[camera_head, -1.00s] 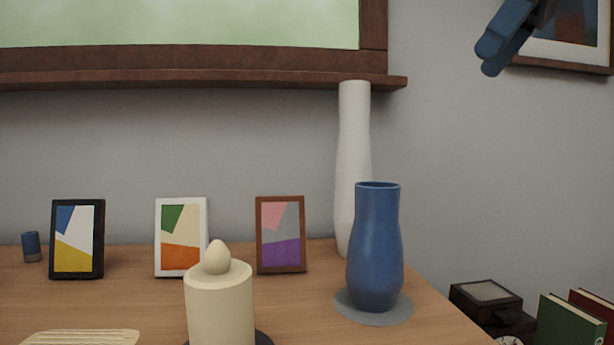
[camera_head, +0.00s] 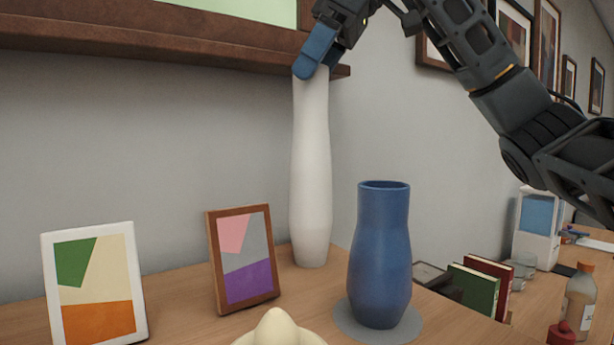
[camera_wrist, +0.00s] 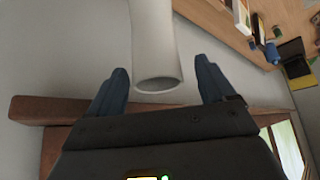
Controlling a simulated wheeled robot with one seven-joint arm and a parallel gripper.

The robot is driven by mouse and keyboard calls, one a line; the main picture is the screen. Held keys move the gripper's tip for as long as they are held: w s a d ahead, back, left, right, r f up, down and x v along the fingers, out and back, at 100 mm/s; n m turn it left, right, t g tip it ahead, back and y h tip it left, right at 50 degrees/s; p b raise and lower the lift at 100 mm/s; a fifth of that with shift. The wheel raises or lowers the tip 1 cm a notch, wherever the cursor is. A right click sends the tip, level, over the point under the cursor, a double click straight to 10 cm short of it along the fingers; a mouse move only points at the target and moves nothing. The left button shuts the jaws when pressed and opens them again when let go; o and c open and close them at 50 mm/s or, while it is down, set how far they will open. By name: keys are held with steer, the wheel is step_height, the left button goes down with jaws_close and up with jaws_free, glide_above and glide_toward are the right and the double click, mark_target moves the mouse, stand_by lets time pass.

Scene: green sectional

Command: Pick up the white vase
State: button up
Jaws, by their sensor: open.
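The tall white vase (camera_head: 311,170) stands upright at the back of the wooden table, near the wall and behind the blue vase. In the wrist view, the white vase's open rim (camera_wrist: 158,84) lies between my two blue fingertips, with a gap on each side. My gripper (camera_head: 318,55) is open at the top of the vase, in front of the window ledge. In the head view one finger overlaps the vase's top edge and hides part of it. I cannot tell how deep the rim sits between the fingers.
A blue vase (camera_head: 379,255) stands on a grey round mat (camera_head: 412,330) in front. Picture frames (camera_head: 244,258) stand to the left, and a cream candle (camera_head: 277,330) is at the bottom. The dark wooden ledge (camera_head: 150,45) juts out close to my gripper.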

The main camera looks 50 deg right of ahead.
mark_target(294, 101)
steer(key=shift+x, duration=1.7)
steer(key=shift+w+d, duration=0.1)
jaws_close()
steer(key=shift+r, duration=0.1)
